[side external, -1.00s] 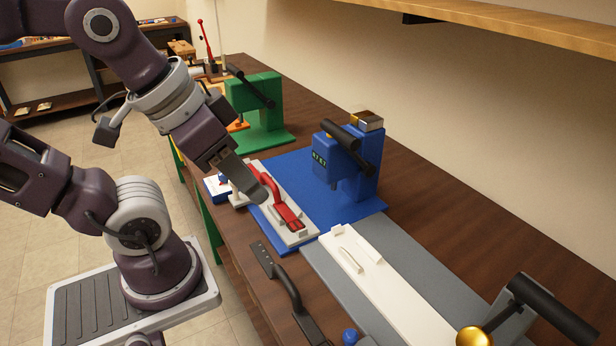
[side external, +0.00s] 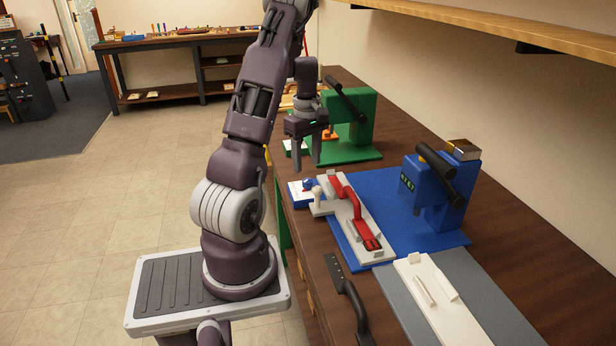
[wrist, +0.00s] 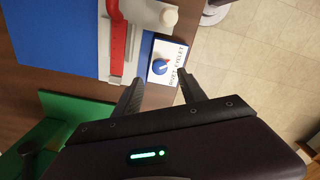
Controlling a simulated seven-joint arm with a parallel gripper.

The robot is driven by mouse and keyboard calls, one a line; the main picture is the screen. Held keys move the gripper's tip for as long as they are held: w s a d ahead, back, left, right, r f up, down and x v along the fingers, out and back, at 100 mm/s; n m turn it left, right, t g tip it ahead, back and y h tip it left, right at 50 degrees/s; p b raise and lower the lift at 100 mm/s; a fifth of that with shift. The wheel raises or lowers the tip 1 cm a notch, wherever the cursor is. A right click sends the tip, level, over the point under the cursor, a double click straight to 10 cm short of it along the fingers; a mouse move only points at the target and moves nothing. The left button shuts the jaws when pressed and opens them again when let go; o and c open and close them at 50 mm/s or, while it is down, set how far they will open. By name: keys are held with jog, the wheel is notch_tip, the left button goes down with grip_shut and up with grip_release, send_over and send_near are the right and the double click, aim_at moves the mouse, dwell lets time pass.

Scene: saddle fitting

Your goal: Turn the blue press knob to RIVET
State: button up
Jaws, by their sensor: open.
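The blue press knob (side external: 307,185) sits on a small white-topped block (side external: 297,198) at the left edge of the blue press's base. In the wrist view the knob (wrist: 161,67) shows on its white plate (wrist: 156,79), with RIVET and EYELET lettered along one side. I cannot tell surely which word the knob's mark points to. My gripper (side external: 306,165) points down, open and empty, above the knob. In the wrist view its fingers (wrist: 160,78) lie apart, one to either side of the plate's near end. They appear clear of the knob.
A white fixture with a red strap (side external: 352,212) and a pale round handle (side external: 317,191) stands right beside the knob. The blue press (side external: 430,190) is to the right. A green press (side external: 350,125) stands behind. A black-handled tool (side external: 348,295) lies in front.

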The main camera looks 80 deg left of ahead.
aim_at(307, 180)
notch_tip(307, 180, down, 6)
jog(key=shift+d+r, duration=0.1)
jog(key=shift+r, duration=0.15)
grip_shut()
